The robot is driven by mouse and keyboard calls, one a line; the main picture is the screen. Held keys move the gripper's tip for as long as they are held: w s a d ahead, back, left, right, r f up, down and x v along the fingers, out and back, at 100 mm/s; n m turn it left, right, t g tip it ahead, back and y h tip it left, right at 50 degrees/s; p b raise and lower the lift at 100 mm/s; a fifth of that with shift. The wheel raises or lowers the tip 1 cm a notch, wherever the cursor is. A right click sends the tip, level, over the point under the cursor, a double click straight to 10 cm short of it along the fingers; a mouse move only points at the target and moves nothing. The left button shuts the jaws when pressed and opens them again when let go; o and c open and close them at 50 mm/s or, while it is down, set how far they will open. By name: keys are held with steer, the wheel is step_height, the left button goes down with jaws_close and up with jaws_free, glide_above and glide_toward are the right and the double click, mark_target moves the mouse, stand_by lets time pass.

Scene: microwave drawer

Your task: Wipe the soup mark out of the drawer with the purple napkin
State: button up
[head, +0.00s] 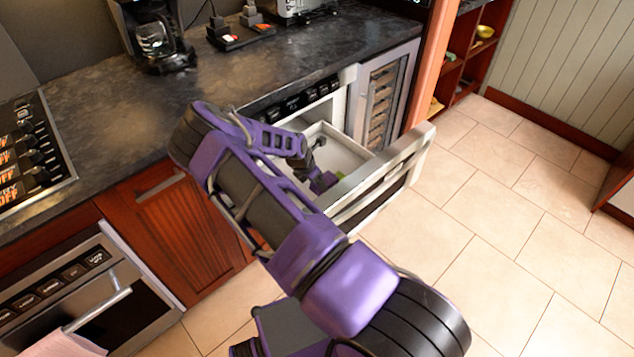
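The microwave drawer (345,153) is pulled open below the counter, with a pale interior and a metal front. My purple arm reaches from the bottom of the head view over the drawer. My gripper (322,181) is small and low inside the drawer, near its front wall. Its fingers are too small and covered to tell open from shut. A purple piece shows at the gripper's end, but I cannot tell the napkin from the gripper itself. A small green patch (340,176) shows beside it; I cannot tell whether it is the soup mark. My arm hides the drawer's left part.
The dark counter (120,120) runs behind the drawer, with a coffee maker (155,38) on it. A wine cooler (382,95) stands right of the drawer. A stove (35,150) is at left, with an oven (75,290) below. The tiled floor at right is clear.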

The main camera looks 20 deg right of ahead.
mark_target(317, 194)
steer(key=shift+f+b, duration=2.45)
steer(key=shift+f, duration=0.55)
steer(key=shift+f+b, duration=0.55)
steer(key=shift+f, duration=0.35)
